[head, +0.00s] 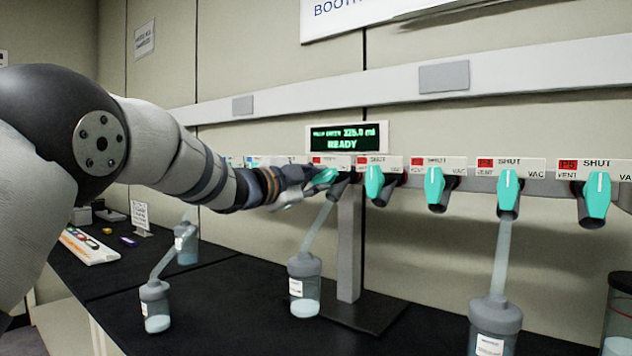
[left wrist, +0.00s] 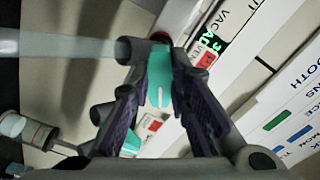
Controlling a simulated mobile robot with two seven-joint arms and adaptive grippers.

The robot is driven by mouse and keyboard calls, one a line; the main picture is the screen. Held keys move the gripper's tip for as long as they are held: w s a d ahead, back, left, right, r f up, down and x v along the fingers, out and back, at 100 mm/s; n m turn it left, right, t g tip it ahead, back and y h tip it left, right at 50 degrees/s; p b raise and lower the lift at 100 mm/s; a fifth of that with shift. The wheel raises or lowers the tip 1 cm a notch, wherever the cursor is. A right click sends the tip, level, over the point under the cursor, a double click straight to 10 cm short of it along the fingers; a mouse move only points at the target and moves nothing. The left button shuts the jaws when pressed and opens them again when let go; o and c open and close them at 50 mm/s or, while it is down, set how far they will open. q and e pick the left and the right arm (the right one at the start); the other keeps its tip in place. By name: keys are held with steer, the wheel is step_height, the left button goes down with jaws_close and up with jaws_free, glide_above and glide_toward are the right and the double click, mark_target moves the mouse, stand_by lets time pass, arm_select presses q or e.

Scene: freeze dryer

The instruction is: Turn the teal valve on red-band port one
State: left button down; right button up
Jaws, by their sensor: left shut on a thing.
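The teal valve (head: 325,177) sits on the port with a red label (head: 318,160), just below the green display. My left gripper (head: 308,181) reaches it from the left. In the left wrist view the two dark fingers (left wrist: 160,85) stand on either side of the teal valve handle (left wrist: 159,70), shut on it. The handle's white mark points toward the gripper's palm. A frosted tube (left wrist: 60,43) runs from this port; in the head view it leads down to a flask (head: 305,285). The gripper partly hides the port's label. My right gripper is not in view.
More teal valves (head: 374,182) on red-labelled ports line the manifold to the right. A flask (head: 494,322) hangs below one of them. Other flasks (head: 155,305) hang at left, under my arm. A grey post (head: 349,250) stands behind. The black bench (head: 250,315) has bare areas.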

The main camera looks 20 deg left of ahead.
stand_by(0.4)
arm_select(q)
steer(key=c, duration=1.5)
jaws_free()
steer(key=v, duration=1.2)
